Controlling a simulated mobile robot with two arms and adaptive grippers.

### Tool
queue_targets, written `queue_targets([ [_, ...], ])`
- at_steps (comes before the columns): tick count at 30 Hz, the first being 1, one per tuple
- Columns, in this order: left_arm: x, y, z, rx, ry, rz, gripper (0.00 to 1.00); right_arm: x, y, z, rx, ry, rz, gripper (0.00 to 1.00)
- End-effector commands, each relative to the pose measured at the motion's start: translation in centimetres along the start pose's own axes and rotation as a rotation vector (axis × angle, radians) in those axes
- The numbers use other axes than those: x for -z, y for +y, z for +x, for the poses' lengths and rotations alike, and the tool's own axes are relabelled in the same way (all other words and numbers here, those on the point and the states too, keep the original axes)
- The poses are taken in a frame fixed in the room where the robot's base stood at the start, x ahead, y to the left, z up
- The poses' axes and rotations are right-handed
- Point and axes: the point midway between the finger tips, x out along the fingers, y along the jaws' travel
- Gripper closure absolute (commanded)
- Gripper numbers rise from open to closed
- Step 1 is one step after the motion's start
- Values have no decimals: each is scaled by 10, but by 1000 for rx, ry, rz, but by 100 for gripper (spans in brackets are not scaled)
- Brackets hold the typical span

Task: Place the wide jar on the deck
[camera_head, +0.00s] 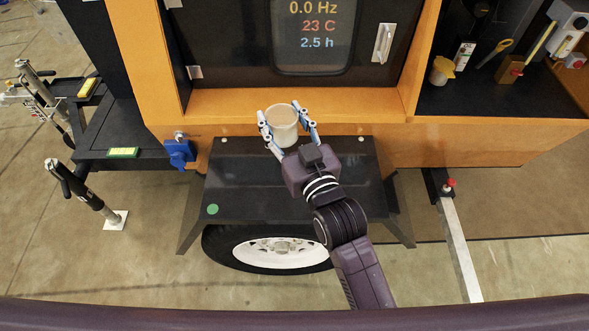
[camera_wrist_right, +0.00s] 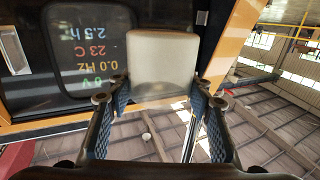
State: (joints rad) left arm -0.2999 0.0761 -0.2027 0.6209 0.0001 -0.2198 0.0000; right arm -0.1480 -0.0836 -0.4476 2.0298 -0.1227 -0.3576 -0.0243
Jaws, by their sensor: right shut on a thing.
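The wide jar (camera_head: 283,130) is a pale beige, round, open-topped vessel. My right gripper (camera_head: 284,118) is shut on it, with blue-padded fingers on both sides. The jar is upright at the front edge of the orange cabinet, over the rear edge of a flat black surface (camera_head: 240,180) with a green dot. I cannot tell whether it touches anything below. In the right wrist view the jar (camera_wrist_right: 163,60) sits between the two fingers. Another flat black surface (camera_head: 105,135) is at the left. Which black surface is the deck is not certain. My left gripper is not in view.
A wheel (camera_head: 280,250) is under the black surface. A blue connector (camera_head: 180,153) hangs on the orange frame at left. An open compartment at right holds a cream cup with a yellow top (camera_head: 441,70) and tools. The dotted black surface is clear left of my arm.

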Motion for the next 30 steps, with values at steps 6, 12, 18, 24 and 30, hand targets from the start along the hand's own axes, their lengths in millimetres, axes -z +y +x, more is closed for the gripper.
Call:
queue_targets([
  [6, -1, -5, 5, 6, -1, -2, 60, -51, -2, 1, 3, -9, 0, 82],
  [12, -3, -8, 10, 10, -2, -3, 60, -104, -1, 1, 2, -7, -1, 82],
  [18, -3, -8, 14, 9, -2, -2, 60, -146, -1, 1, 2, -3, 0, 82],
  [24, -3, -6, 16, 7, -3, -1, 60, -162, -1, 1, 2, -1, 1, 82],
  [30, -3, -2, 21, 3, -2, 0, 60, -191, -1, 1, 1, -2, 1, 82],
])
